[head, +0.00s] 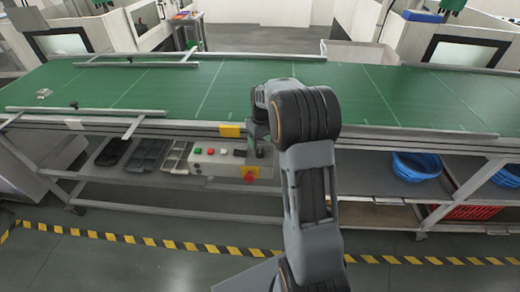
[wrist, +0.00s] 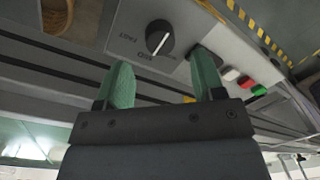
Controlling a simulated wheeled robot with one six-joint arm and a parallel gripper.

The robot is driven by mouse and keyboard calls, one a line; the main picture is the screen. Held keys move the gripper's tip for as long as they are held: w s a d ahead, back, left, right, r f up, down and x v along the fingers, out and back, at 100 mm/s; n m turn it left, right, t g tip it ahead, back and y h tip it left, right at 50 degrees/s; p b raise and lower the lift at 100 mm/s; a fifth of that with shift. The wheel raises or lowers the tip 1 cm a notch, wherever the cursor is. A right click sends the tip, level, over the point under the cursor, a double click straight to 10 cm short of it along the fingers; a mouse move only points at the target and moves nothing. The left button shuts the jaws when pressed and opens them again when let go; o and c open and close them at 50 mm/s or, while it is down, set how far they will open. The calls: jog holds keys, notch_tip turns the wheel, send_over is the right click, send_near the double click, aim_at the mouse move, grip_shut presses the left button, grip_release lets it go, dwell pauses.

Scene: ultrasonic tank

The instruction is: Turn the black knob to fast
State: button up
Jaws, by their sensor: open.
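The black knob (wrist: 159,37) shows in the wrist view, round, with a white pointer line slanting toward the lower label. Two small printed labels sit beside it, one at its left and one below; both are too blurred and turned to read surely. My gripper (wrist: 162,66) is open, its two green fingers spread with nothing between them. The knob lies just beyond the fingertips, roughly centred on the gap, and appears apart from them. In the head view the control panel (head: 222,163) is under the conveyor's front edge; my arm hides the knob there.
Red (head: 197,151) and green (head: 210,151) buttons sit along the panel. A yellow box with a red button (head: 249,178) is at its front. The green conveyor (head: 225,90) overhangs it. Grey trays (head: 146,156) lie left, blue baskets (head: 417,165) right on the shelf.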

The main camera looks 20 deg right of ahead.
aim_at(260, 151)
jog(key=shift+a+f, duration=0.1)
jog(key=shift+f, duration=2.2)
jog(key=c, duration=0.9)
jog(key=shift+m, duration=0.3)
jog(key=m, duration=0.5)
jog(key=shift+m+b, duration=0.3)
jog(key=m, duration=0.5)
jog(key=shift+s+m+t, duration=0.1)
jog(key=shift+m+t, duration=0.2)
